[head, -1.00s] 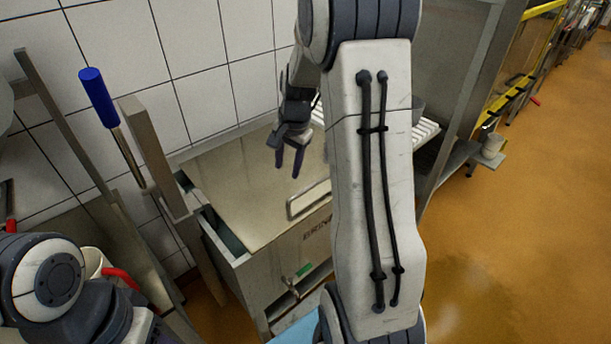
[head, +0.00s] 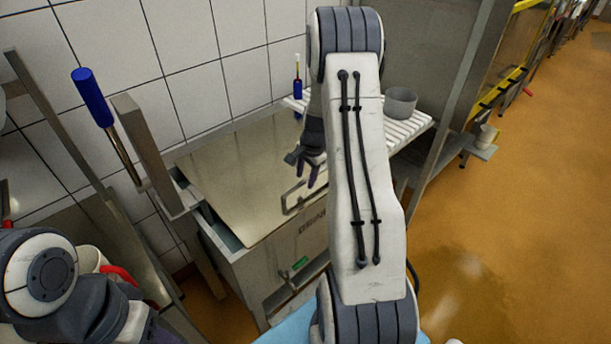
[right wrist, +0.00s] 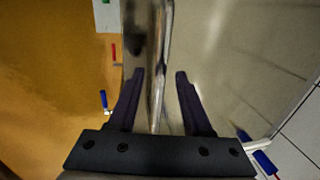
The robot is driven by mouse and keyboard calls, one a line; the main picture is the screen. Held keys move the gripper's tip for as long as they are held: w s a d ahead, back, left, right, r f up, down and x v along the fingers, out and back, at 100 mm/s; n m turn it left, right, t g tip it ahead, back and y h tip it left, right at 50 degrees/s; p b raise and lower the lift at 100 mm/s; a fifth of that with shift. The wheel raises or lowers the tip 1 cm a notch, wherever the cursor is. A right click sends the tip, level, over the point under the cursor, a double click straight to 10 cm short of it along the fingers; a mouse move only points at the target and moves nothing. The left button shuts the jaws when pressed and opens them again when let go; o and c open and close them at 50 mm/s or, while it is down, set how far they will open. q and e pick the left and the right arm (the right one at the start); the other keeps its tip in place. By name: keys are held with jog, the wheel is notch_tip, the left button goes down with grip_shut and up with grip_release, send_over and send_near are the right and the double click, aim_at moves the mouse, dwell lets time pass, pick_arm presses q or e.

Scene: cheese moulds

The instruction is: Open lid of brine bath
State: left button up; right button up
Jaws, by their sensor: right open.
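The brine bath (head: 262,265) is a steel tank against the tiled wall. Its steel lid (head: 235,175) lies flat over it, with a narrow open strip along the left side. A bracket-shaped metal handle (head: 291,206) stands near the lid's front edge. My right gripper (head: 309,179) is open, pointing down at the handle's right part. In the right wrist view the handle bar (right wrist: 157,75) runs lengthwise between the open fingers (right wrist: 158,75), apparently without contact; its depth is hard to judge. The lid (right wrist: 225,50) lies right of it. My left arm shows at lower left; its gripper is out of frame.
A slatted white shelf (head: 405,133) with a grey bowl (head: 400,103) is behind my right arm. A blue-handled tool (head: 93,97) and an upright steel post (head: 145,150) stand left of the bath. Open orange floor (head: 510,230) lies to the right.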

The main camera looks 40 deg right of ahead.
jog(key=shift+f, duration=0.1)
grip_shut()
dwell(1.4)
